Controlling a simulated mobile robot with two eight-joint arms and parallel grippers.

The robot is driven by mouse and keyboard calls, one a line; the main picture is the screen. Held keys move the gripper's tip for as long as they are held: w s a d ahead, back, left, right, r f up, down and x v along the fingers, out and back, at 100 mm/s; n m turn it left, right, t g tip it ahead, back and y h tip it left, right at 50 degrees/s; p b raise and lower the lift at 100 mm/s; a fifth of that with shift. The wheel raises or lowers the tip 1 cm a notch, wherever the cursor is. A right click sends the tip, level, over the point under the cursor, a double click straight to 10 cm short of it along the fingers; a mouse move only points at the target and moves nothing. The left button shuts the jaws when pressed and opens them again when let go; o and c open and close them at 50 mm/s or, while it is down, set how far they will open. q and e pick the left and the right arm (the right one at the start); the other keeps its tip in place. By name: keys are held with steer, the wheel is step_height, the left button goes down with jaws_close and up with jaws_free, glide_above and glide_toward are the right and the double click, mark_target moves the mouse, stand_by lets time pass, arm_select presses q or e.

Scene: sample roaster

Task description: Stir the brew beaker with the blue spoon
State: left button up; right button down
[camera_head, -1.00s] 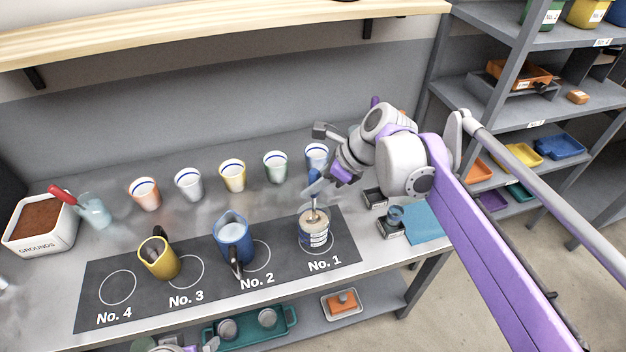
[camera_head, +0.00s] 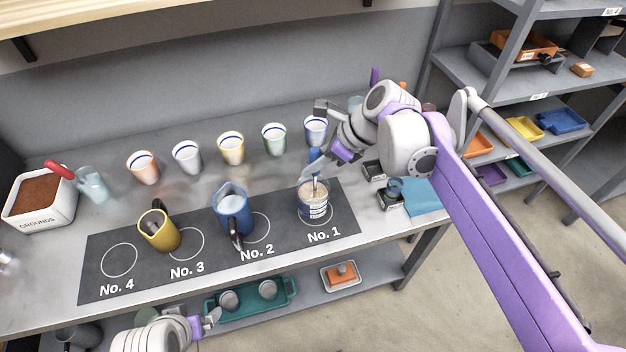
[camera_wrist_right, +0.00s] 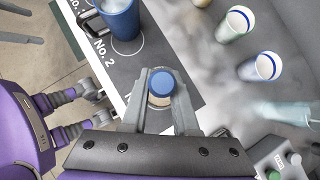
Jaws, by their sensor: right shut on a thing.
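The brew beaker (camera_head: 313,209), a clear glass with a printed label and pale brown contents, stands upright on the No. 1 spot of the dark mat (camera_head: 222,268). My right gripper (camera_head: 314,172) is above it, shut on the blue spoon (camera_head: 314,155). The spoon's thin shaft runs down into the beaker's mouth; its tip is hidden in the brew. In the right wrist view, the spoon's round blue end (camera_wrist_right: 163,83) sits between the fingers and covers most of the beaker. My left gripper (camera_head: 212,319) is low at the front, below the table edge; its jaw opening is unclear.
A blue mug (camera_head: 233,214) and a yellow mug (camera_head: 157,232) stand on the mat left of the beaker. Several striped cups (camera_head: 231,148) line the back. A grounds box (camera_head: 38,204) is far left. Small dark boxes (camera_head: 391,197) and a blue cloth (camera_head: 422,196) lie right.

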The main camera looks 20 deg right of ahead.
steer(key=shift+s, duration=0.25)
steer(key=shift+w+p, duration=0.1)
steer(key=shift+p, duration=0.5)
steer(key=shift+w, duration=0.65)
steer(key=shift+r, duration=0.1)
steer(key=shift+r+p, duration=0.8)
steer(key=shift+r, duration=0.15)
step_height(320, 180, up, 6)
steer(key=p, duration=0.3)
steer(key=shift+f+p, duration=0.15)
steer(key=shift+p, duration=0.2)
stand_by(0.7)
stand_by(0.4)
